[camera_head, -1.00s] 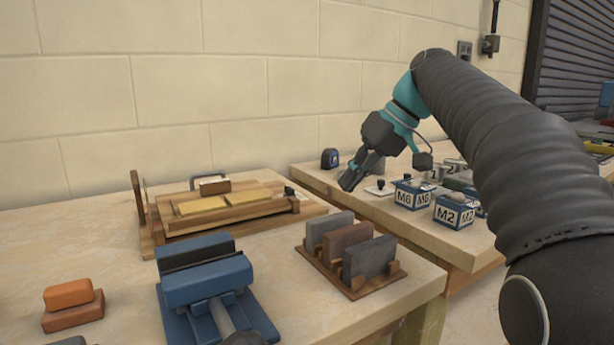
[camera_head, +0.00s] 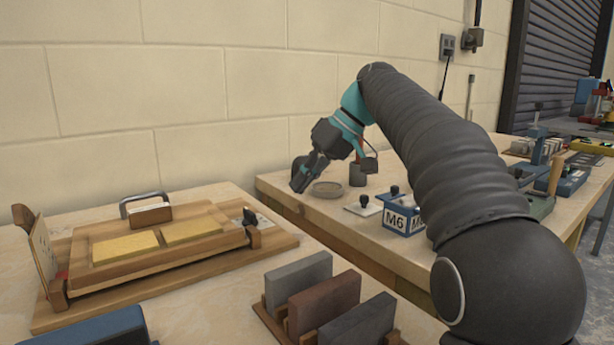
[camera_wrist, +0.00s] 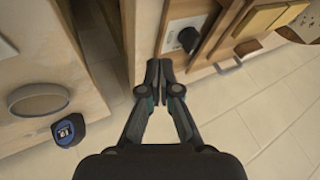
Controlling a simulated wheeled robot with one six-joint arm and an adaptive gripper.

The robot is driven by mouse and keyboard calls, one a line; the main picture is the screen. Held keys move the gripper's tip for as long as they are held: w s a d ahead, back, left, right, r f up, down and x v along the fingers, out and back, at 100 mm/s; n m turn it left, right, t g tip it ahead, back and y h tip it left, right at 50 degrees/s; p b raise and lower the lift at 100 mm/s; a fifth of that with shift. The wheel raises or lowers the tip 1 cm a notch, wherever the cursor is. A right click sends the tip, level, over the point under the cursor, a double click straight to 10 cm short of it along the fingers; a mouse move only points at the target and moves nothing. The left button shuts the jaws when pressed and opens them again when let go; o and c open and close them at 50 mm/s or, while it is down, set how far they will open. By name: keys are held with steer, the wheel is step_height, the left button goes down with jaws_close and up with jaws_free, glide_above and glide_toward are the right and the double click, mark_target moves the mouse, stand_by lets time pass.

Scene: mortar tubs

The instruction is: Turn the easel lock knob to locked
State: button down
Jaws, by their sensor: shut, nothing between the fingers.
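The wooden easel (camera_head: 75,275) with two yellow pads (camera_head: 125,247) lies on the near left table in the head view. A black knob (camera_head: 250,218) stands at its right end beside a pale plate. In the wrist view the black knob (camera_wrist: 187,39) shows on the pale plate, above and right of the fingertips. I cannot tell its setting. My gripper (camera_head: 299,187) is shut and empty, apart from the knob, to its right in the head view. In the wrist view my gripper (camera_wrist: 160,67) has its fingertips together.
A rack of slabs (camera_head: 325,300) stands in front of the easel. The right table (camera_head: 330,225) carries a round dish (camera_head: 328,189), a dark cup (camera_head: 358,174) and an M6 block (camera_head: 400,220). A blue tape measure (camera_wrist: 68,131) shows in the wrist view. A gap separates the tables.

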mark_target(268, 225)
steer(key=b+x, duration=0.1)
steer(key=x, duration=0.4)
steer(key=shift+f, duration=0.15)
steer(key=s+a, duration=0.2)
steer(key=shift+a, duration=0.3)
steer(key=shift+s+a, duration=0.25)
steer(key=shift+a, duration=0.2)
steer(key=shift+s, duration=0.1)
steer(key=shift+m, duration=0.3)
